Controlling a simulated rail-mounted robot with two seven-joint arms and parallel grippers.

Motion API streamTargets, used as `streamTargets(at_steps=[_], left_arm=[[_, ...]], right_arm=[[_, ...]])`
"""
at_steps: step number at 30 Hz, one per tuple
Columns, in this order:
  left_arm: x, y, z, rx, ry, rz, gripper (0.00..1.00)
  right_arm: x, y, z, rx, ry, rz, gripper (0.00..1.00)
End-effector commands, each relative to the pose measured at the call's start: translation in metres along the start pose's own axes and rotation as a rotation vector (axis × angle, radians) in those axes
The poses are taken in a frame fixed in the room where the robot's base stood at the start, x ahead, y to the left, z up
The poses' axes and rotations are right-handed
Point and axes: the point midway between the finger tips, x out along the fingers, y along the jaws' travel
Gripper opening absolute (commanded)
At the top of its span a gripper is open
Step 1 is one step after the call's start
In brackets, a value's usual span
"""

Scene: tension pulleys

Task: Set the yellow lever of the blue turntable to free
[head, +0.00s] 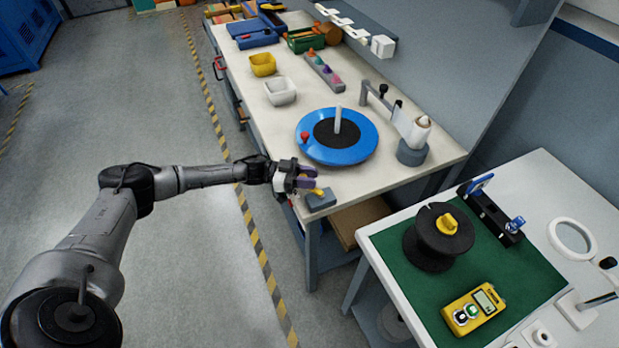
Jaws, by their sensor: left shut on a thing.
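The blue turntable (352,155) lies on the white workbench, with a black centre disc, an upright pale post and a red knob at its left edge. A small grey box (321,203) sits at the bench's front corner, below the turntable in the picture. The yellow lever (318,192) is on top of this box, partly hidden by my left gripper (308,181). My left gripper reaches in from the left and is shut on the yellow lever. The lever's exact angle and any markings are too small to read. My right gripper is not in view.
A white bin (281,92) and a yellow bin (263,64) stand behind the turntable. A roll on a grey stand (412,152) is to its right. At the lower right, a second table holds a black spool (431,262) and a yellow meter (474,308) on a green mat.

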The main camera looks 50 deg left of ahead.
Motion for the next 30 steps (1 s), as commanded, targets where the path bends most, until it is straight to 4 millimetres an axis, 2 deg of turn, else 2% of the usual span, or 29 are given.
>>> streamTargets(at_steps=[3,4,11,18,22,26,30], left_arm=[[0.000,0.000,0.002,0.000,-0.004,-0.002,0.00],[0.000,0.000,0.002,0.000,-0.004,-0.002,0.30],[0.000,0.000,0.001,0.000,-0.002,-0.002,0.52],[0.000,0.000,0.001,0.000,-0.002,-0.002,0.53],[-0.008,0.000,0.001,-0.001,-0.004,-0.003,0.53],[-0.028,-0.001,0.001,-0.001,-0.005,-0.005,0.53],[-0.056,0.000,0.002,-0.001,-0.006,-0.004,0.53]], right_arm=[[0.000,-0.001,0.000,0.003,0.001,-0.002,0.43],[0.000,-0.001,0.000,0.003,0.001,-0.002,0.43],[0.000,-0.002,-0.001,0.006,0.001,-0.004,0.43],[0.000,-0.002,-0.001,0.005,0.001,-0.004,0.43],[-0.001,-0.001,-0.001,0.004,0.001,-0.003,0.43],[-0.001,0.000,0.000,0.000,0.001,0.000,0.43],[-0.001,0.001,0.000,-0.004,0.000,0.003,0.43]])
